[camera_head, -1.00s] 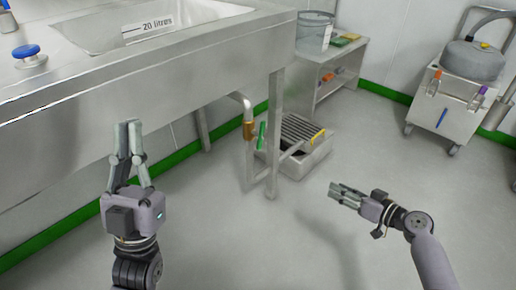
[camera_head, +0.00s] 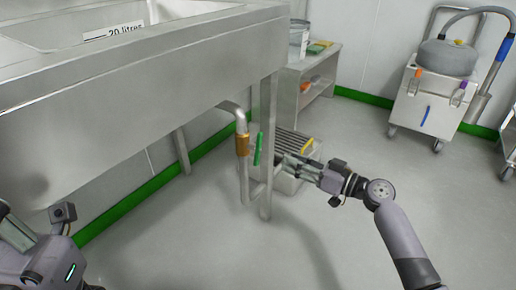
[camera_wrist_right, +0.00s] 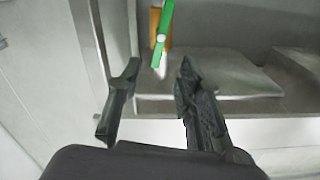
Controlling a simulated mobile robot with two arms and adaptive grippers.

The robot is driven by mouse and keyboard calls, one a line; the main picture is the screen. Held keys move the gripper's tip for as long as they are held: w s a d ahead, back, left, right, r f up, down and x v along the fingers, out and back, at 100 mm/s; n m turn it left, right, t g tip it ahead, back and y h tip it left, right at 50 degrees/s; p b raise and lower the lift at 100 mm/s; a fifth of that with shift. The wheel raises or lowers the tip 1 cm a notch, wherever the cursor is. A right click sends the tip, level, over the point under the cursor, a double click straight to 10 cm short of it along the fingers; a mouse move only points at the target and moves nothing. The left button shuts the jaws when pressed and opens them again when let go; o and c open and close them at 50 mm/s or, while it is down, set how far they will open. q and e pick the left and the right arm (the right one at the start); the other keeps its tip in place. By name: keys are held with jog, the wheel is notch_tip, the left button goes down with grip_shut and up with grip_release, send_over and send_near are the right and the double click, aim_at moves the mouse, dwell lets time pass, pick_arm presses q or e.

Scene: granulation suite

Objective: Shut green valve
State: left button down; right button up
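The green valve handle (camera_head: 258,149) stands nearly upright beside the brass valve body (camera_head: 242,145) on the drain pipe under the sink. In the right wrist view the green handle (camera_wrist_right: 161,36) is slightly tilted, ahead of the fingertips, with the brass body partly behind it. My right gripper (camera_head: 290,160) is just right of the handle; in its wrist view (camera_wrist_right: 158,75) the fingers are apart with nothing between them. It appears apart from the handle. Only part of my left gripper's housing (camera_head: 45,250) shows at the lower left; its fingers are out of frame.
A steel sink leg (camera_head: 267,100) stands close to the valve. A grated drain box (camera_head: 285,180) sits on the floor behind my right gripper. A low steel bench (camera_head: 310,70) and a wheeled vacuum unit (camera_head: 430,100) are farther back.

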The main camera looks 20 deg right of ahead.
aim_at(261, 147)
jog(key=b+x, duration=0.1)
jog(key=x, duration=1.1)
jog(key=shift+b, duration=0.35)
grip_shut()
